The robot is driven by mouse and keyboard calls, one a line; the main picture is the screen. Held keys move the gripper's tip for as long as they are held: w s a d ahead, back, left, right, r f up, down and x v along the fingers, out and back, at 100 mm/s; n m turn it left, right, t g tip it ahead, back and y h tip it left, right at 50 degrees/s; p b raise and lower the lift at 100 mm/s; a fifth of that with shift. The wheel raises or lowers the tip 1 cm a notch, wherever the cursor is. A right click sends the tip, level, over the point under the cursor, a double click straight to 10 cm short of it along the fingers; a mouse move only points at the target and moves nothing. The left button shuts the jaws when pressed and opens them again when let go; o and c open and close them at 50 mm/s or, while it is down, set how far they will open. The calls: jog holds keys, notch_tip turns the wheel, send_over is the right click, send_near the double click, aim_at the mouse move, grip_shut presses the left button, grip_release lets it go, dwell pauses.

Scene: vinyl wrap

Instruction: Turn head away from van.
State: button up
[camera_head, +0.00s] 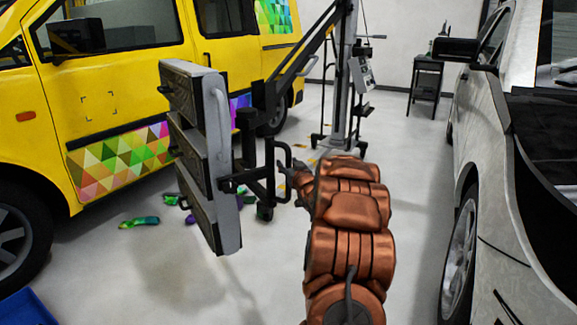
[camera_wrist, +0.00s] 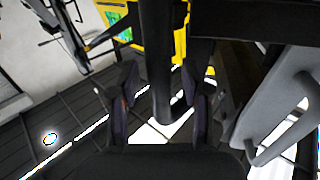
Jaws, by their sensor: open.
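The head (camera_head: 215,150) is a grey upright panel with several dark lamp boxes, on a black arm of a wheeled stand. Its dark faces point left toward the yellow van (camera_head: 110,95). In the wrist view the grey back of the head (camera_wrist: 275,110) is at the right. A black bar handle (camera_head: 283,158) stands out behind the head. My gripper (camera_head: 300,178) is at this handle. In the wrist view the open fingers (camera_wrist: 163,88) lie on both sides of a black bar (camera_wrist: 158,50) that bends near its lower end. Contact cannot be told.
The stand's post (camera_head: 343,80) rises behind my arm. A silver-white car (camera_head: 490,150) stands close on the right. A black side table (camera_head: 425,85) is at the back. A green item (camera_head: 139,222) lies on the floor beside the van.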

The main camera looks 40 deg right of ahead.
jog(key=shift+c, duration=0.4)
grip_shut()
jog(key=shift+r, duration=0.1)
